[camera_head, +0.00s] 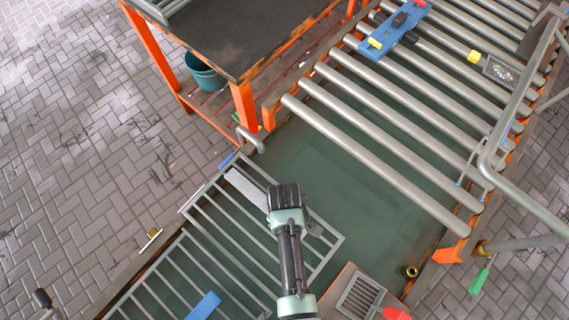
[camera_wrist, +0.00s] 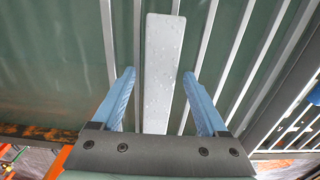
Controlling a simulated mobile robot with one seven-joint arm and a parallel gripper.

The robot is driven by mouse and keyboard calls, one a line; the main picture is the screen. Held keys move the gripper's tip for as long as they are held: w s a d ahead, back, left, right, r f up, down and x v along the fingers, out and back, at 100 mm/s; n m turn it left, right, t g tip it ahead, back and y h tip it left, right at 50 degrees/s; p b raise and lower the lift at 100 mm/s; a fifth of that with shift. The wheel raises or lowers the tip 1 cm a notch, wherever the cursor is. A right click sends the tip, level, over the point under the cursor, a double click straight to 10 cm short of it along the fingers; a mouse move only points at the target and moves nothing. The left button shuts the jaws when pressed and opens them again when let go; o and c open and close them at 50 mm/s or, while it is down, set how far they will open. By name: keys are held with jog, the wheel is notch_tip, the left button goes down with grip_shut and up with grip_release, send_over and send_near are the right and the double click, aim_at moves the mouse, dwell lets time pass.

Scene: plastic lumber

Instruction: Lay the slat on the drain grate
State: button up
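A pale grey, speckled slat (camera_head: 246,188) lies along the bars of a metal rack, at the rack's upper end in the head view. In the wrist view the slat (camera_wrist: 162,62) runs lengthwise between the two blue fingers of my gripper (camera_wrist: 159,78). The fingers are apart, with a gap on each side of the slat. In the head view my gripper's fingers are hidden beneath the dark wrist, beside the slat's lower right end. A small slotted grate (camera_head: 359,299) in a brownish plate at the bottom may be the drain grate; the barred rack (camera_head: 213,219) is the larger grate-like thing.
A blue piece (camera_head: 204,306) lies on the rack. A red piece (camera_head: 396,314) touches the brownish plate, and a brass fitting (camera_head: 410,271) is nearby. Rollers (camera_head: 385,150) fill the upper right. A bare green surface (camera_head: 345,195) lies between rack and rollers. A dark-topped table (camera_head: 235,35) stands behind.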

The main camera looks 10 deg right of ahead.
jog(key=shift+o, duration=0.2)
notch_tip(320, 180, up, 13)
jog(key=p, duration=0.1)
jog(key=shift+p, duration=0.35)
dwell(0.5)
